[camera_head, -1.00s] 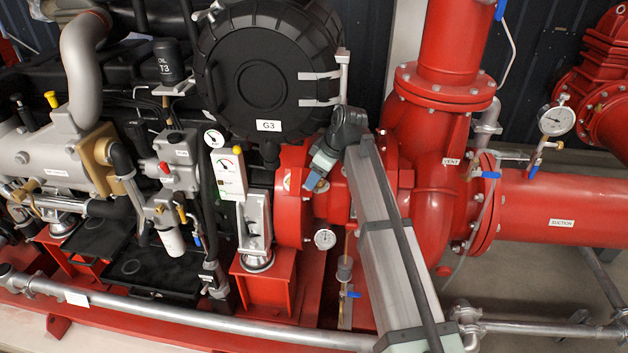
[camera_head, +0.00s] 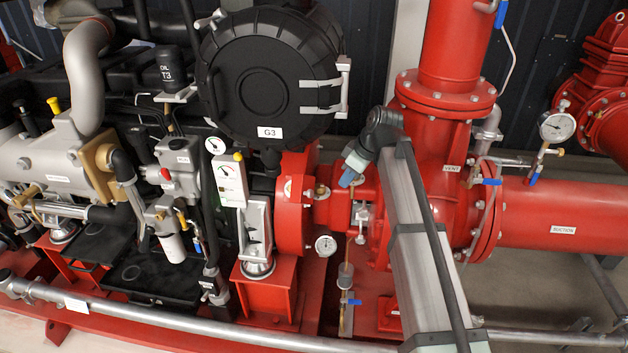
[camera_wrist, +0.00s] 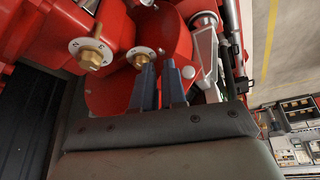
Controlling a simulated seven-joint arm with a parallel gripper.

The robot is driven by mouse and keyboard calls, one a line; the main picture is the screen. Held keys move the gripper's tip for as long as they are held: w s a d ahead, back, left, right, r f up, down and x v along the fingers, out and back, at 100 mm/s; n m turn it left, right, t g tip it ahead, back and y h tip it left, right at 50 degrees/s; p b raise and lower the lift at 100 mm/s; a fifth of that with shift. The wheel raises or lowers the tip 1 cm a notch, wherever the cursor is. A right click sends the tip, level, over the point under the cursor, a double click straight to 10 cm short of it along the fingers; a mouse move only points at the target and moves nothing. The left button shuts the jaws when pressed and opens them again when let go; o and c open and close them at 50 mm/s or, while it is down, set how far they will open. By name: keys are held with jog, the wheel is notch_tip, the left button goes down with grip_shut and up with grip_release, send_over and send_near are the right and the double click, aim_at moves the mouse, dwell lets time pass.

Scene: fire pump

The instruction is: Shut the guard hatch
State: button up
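A large round black cover labelled G3 (camera_head: 272,85), which I take to be the guard hatch, is at the top middle of the head view. Silver straps join it to a metal post (camera_head: 344,88) at its right edge. I cannot tell whether it is fully shut. My gripper (camera_head: 349,179) is below and right of the cover, in front of the red pump casing, apart from the cover. In the wrist view my gripper's two dark fingers (camera_wrist: 158,66) show a narrow gap with nothing held between them. The cover is not clearly seen in the wrist view.
Red pump casing and suction pipe (camera_head: 560,205) fill the right side. A white gauge box (camera_head: 229,180) stands below left of the cover. Brass knobs (camera_wrist: 91,58) are close to my fingers in the wrist view. A grey rail (camera_head: 180,318) crosses the front.

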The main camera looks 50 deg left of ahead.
jog(key=shift+m, duration=0.5)
jog(key=w+d+f, duration=0.2)
jog(key=d, duration=0.1)
jog(key=w+d+f, duration=0.1)
jog(key=shift+w+d+f, duration=0.25)
jog(key=shift+f, duration=0.05)
grip_shut()
jog(key=m+g+y, duration=0.4)
jog(key=m+y, duration=0.5)
jog(key=m, duration=1.5)
send_near(303, 181)
jog(key=shift+m, duration=0.3)
jog(key=x, duration=0.7)
jog(key=shift+s+r, duration=0.1)
jog(key=shift+r, duration=0.05)
